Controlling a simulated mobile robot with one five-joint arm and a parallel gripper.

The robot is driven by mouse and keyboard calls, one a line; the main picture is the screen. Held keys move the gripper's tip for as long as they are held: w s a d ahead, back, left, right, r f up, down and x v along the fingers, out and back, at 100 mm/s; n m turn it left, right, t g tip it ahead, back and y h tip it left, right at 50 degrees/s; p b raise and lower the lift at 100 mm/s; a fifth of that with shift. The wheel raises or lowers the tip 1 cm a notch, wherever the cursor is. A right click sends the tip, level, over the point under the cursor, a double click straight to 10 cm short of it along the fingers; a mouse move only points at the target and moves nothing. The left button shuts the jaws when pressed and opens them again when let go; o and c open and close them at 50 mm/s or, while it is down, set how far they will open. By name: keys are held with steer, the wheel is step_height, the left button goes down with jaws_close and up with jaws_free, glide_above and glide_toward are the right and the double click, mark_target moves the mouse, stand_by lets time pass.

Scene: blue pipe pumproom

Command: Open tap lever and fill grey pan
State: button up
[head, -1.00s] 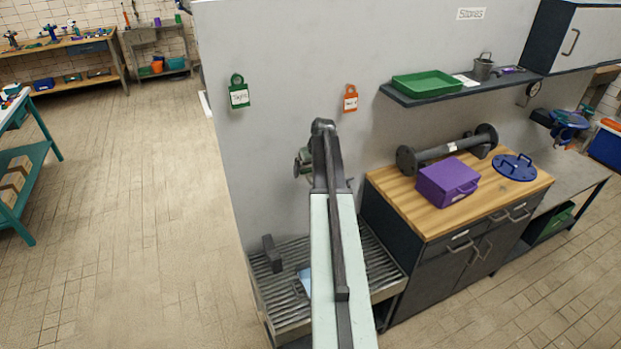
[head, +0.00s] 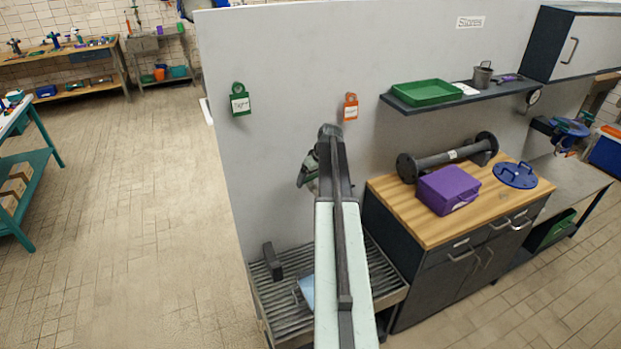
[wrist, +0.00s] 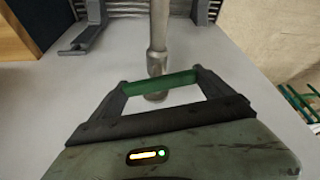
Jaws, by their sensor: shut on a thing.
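In the wrist view my gripper (wrist: 161,86) is shut on the green tap lever (wrist: 180,80), which lies crosswise between its two dark fingers. A metal pipe of the tap (wrist: 158,32) runs up the picture just beyond the lever. In the head view my gripper (head: 309,172) is beside the grey wall, mostly hidden behind my arm. The lever cannot be made out there. A light blue patch (head: 307,290) with a dark edge shows on the slatted drain below, partly behind my arm. I cannot tell whether it is the grey pan.
The slatted drain stand (head: 285,318) is against the wall, with a dark upright bracket (head: 272,262) on it. A wooden-topped cabinet (head: 425,229) with a purple box (head: 446,190) stands close on the right. Open floor (head: 150,220) lies to the left.

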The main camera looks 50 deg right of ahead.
steer(key=o, duration=1.1)
steer(key=shift+r, duration=0.1)
steer(key=p+v, duration=0.7)
steer(key=shift+r, duration=0.25)
steer(key=shift+s, duration=0.15)
